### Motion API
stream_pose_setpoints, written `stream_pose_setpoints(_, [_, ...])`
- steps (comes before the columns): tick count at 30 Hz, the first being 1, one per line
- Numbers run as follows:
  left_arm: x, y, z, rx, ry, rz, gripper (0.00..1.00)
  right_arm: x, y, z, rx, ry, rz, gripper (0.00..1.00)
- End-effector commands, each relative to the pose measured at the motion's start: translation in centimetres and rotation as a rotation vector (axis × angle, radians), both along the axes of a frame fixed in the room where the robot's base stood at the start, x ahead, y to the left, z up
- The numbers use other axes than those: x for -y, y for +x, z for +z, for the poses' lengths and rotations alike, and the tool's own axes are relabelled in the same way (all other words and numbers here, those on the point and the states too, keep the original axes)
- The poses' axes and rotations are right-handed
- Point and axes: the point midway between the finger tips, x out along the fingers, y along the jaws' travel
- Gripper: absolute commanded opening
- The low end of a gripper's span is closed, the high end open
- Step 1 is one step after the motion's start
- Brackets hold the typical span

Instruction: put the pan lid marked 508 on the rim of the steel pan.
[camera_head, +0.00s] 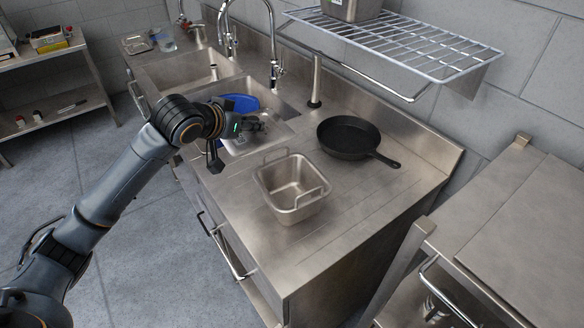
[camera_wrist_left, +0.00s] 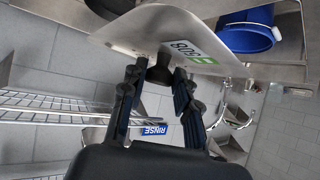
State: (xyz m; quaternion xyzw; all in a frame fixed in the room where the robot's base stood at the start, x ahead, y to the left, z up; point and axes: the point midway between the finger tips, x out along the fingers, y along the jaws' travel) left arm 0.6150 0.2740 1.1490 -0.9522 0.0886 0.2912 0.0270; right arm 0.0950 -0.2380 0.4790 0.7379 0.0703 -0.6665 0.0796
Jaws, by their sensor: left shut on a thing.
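The pan lid marked 508 (camera_wrist_left: 140,28) is a flat steel plate with rounded corners, a white and green label and a dark knob (camera_wrist_left: 160,70). My left gripper (camera_wrist_left: 157,78) is shut on the knob in the left wrist view. In the head view my left gripper (camera_head: 250,123) is over the near sink, left of and beyond the steel pan. The lid is hard to tell from the sink metal there. The steel pan (camera_head: 292,185) is rectangular, open and empty, with two wire handles, upright on the counter. My right gripper is in neither view.
A black skillet (camera_head: 347,138) sits right of and behind the pan. A blue tub (camera_head: 238,103) is in the sink, near my gripper. Tall taps (camera_head: 275,70) and a wire shelf (camera_head: 400,42) rise behind. The counter (camera_head: 350,215) right of the pan is clear.

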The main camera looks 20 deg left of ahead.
Motion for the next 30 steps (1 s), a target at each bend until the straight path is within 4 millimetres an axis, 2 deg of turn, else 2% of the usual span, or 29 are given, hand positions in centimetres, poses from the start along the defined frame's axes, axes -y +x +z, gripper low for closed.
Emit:
stream_pose_setpoints(1, [1.6, -0.3, -0.1, -0.001, -0.006, -0.007, 0.0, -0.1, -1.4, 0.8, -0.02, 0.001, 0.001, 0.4])
stream_pose_setpoints(3, [3.3, -0.7, -0.9, -0.001, -0.006, -0.006, 0.0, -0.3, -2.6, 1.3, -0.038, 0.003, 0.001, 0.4])
stream_pose_setpoints(6, [5.7, -1.1, -2.0, -0.002, -0.006, -0.007, 0.0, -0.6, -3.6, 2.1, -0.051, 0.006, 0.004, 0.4])
stream_pose_setpoints(9, [7.1, -1.4, -4.3, -0.004, -0.004, -0.003, 0.0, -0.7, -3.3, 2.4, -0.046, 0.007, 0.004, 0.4])
stream_pose_setpoints(12, [8.3, -1.6, -5.8, -0.003, -0.004, -0.001, 0.0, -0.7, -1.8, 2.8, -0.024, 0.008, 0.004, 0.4])
stream_pose_setpoints(15, [9.0, -1.7, -6.8, 0.0, -0.002, 0.0, 0.0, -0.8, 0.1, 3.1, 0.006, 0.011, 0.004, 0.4])
stream_pose_setpoints(18, [9.4, -1.8, -7.3, 0.001, -0.002, 0.0, 0.0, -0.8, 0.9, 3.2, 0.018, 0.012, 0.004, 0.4])
stream_pose_setpoints(21, [10.2, -2.0, -8.2, -0.002, -0.002, -0.001, 0.0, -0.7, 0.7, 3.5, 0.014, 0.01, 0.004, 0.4])
stream_pose_setpoints(27, [10.1, -2.0, -10.8, -0.001, 0.0, 0.0, 0.0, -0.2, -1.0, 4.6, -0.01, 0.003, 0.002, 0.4])
stream_pose_setpoints(30, [10.1, -2.0, -11.2, 0.0, -0.001, -0.001, 0.0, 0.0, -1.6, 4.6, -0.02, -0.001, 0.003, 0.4])
